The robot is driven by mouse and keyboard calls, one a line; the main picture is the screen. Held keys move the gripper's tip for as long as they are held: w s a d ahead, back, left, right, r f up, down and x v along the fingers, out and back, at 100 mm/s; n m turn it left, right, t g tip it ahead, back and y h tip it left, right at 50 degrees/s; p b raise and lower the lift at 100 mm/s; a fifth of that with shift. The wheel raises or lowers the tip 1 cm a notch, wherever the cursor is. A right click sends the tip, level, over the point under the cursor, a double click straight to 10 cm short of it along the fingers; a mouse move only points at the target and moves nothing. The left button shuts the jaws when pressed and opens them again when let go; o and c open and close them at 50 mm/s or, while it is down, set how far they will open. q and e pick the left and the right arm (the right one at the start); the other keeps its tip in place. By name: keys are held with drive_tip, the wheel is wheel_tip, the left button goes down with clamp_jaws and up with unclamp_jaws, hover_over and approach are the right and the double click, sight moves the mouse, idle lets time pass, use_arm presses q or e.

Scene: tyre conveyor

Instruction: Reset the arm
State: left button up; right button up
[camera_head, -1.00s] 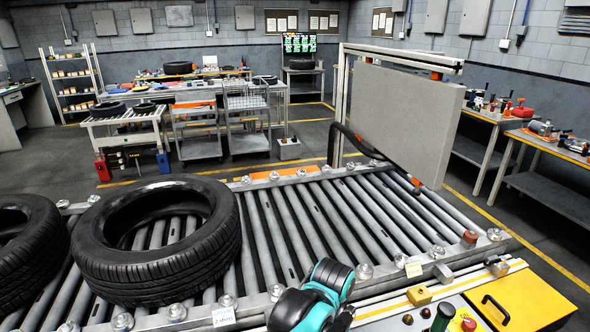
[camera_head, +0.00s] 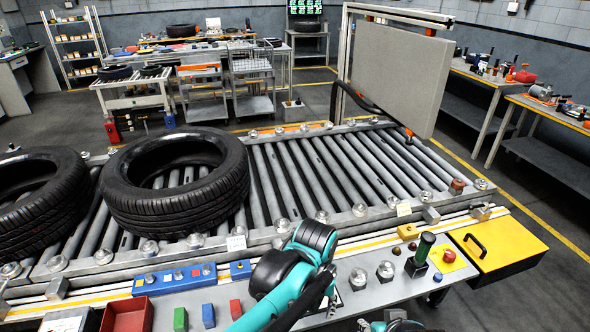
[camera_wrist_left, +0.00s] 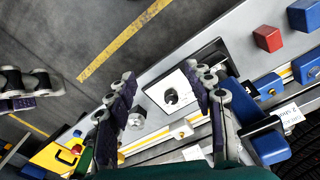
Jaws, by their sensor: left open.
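My left arm (camera_head: 306,247), teal and black, bends over the control panel in front of the conveyor in the head view. What looks like my right gripper (camera_wrist_left: 29,84) shows at the left edge of the wrist view, over the grey floor. Whether it is open or shut is unclear.
Two black tyres, one (camera_head: 176,181) nearer the middle, another (camera_head: 38,198) at the left, lie on the roller conveyor (camera_head: 345,170). The front panel carries a red tray (camera_head: 127,314), coloured blocks (camera_head: 208,315), a green-handled control (camera_head: 421,250) and a yellow box (camera_head: 495,250). Rollers at right are clear.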

use_arm(q)
drive_tip(key=s+a+r+n+t, duration=0.1)
drive_tip(key=s+a+t, duration=0.2)
drive_tip(key=a, duration=0.8)
drive_tip(key=s+a+r+n+t, duration=0.1)
drive_tip(key=s+a+t, duration=0.2)
drive_tip(key=a, duration=0.8)
drive_tip(key=shift+s+t, duration=0.15)
drive_tip(key=shift+t, duration=0.15)
